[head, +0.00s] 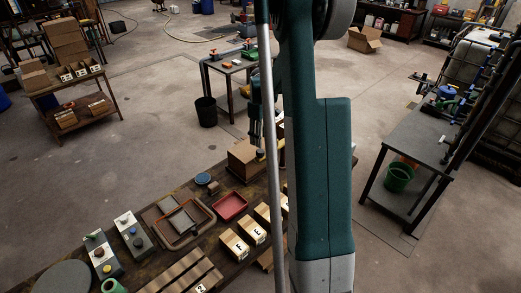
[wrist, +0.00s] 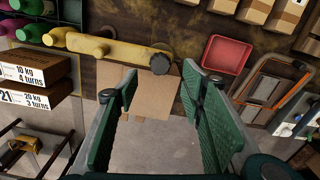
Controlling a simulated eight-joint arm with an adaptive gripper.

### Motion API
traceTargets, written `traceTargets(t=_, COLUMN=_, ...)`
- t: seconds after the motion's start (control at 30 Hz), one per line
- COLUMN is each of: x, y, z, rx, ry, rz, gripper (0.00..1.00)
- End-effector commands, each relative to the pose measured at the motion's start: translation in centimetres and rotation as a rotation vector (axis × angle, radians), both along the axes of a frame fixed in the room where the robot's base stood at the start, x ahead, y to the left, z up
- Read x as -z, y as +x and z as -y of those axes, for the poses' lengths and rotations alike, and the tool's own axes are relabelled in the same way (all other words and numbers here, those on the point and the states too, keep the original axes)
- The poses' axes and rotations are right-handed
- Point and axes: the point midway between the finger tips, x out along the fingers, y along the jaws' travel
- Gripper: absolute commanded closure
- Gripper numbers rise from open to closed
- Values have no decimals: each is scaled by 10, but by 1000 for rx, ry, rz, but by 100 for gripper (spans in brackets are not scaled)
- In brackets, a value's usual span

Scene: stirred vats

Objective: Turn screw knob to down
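In the wrist view a round dark knob (wrist: 161,63) sits at the right end of a yellow body (wrist: 110,48), above a brown box (wrist: 150,92). The knob's set position cannot be told. My gripper (wrist: 160,82) has its two green fingers spread wide and empty. The knob shows just past the fingertips, between them in the picture, apparently not touched. In the head view my gripper (head: 256,132) hangs above the brown box (head: 243,158), partly hidden behind my arm. Only a bit of yellow (head: 261,155) shows there, and the knob is not clear.
A red tray (wrist: 227,55) lies right of the knob, with lettered boxes (head: 235,244) near it. Coloured bottles (wrist: 75,38) and "kg/turns" boxes (wrist: 35,85) stand left in the wrist view. Control boxes (head: 101,254) stand on the bench's left. Floor lies beyond the bench edge.

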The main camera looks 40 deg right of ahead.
Motion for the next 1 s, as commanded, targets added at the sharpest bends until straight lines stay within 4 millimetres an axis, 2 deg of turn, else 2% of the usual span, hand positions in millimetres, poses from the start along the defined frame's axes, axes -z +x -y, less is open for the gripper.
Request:
traceTargets(t=0.47, x=7, y=0, z=0, rx=0, ry=0, rz=0, gripper=60)
traceTargets(t=1.0, x=61, y=0, z=0, rx=0, ry=0, rz=0, gripper=60)
